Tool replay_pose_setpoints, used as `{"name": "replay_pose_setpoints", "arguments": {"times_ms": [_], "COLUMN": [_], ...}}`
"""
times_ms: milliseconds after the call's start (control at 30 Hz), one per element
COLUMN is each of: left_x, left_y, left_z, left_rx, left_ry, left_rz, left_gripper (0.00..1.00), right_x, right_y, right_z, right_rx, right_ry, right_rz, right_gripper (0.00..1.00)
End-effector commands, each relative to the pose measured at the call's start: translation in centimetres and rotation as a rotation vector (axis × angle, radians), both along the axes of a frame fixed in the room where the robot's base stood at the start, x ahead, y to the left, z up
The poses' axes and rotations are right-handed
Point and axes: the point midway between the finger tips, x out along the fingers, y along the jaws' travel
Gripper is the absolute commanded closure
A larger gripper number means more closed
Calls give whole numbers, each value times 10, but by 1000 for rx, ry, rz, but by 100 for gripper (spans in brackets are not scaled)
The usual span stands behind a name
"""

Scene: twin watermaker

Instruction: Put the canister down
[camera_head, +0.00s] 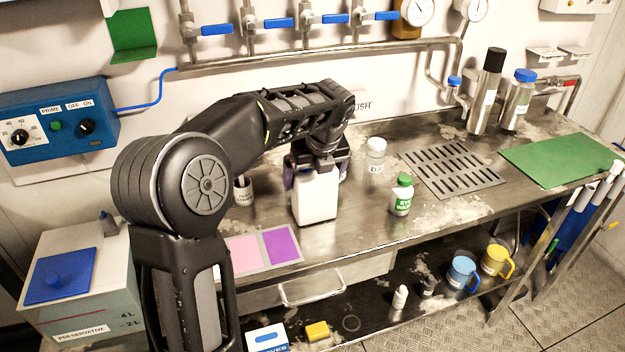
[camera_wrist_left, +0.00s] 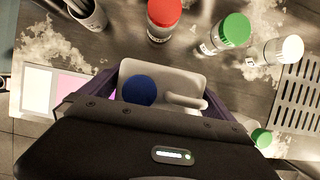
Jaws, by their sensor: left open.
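The canister (camera_head: 315,198) is a white block-shaped container, upright, and its base appears to rest on the steel bench (camera_head: 359,222). The left wrist view shows its white top (camera_wrist_left: 176,77), round blue cap (camera_wrist_left: 138,90) and handle. My left gripper (camera_head: 317,168) is over the canister's upper part, pointing down, with its purple fingers apart on either side. The jaws are open; whether a finger still touches the canister I cannot tell. The gripper hides the canister's top in the head view. My right gripper is not in view.
A green-capped eye wash bottle (camera_head: 401,195) and a white-capped bottle (camera_head: 375,157) stand to the right. A red-capped bottle (camera_wrist_left: 162,20) is close behind. A cup (camera_head: 243,190) stands left, and pink and purple pads (camera_head: 281,244) lie front left. A drain grate (camera_head: 452,168) is farther right.

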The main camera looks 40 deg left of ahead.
Motion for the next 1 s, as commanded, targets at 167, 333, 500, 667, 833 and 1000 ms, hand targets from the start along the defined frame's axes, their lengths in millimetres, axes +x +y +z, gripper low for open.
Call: {"name": "replay_pose_setpoints", "arguments": {"times_ms": [167, 333, 500, 667, 833, 1000], "left_x": [-7, -15, -20, -23, -23, -23], "left_y": [-11, -22, -30, -32, -32, -32], "left_z": [33, 66, 89, 96, 96, 95], "left_rx": [0, 0, 1, 1, 0, 0], "left_ry": [-5, -5, -2, 0, 0, 0], "left_rz": [-2, -2, -2, -1, 0, 0], "left_gripper": [0, 0, 0, 0, 0, 0], "right_x": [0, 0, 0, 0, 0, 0], "right_y": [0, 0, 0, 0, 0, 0], "right_z": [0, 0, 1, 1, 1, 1], "right_rx": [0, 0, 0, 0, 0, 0], "right_ry": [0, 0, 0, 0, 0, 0], "right_rz": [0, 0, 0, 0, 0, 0], "right_gripper": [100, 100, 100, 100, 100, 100]}}
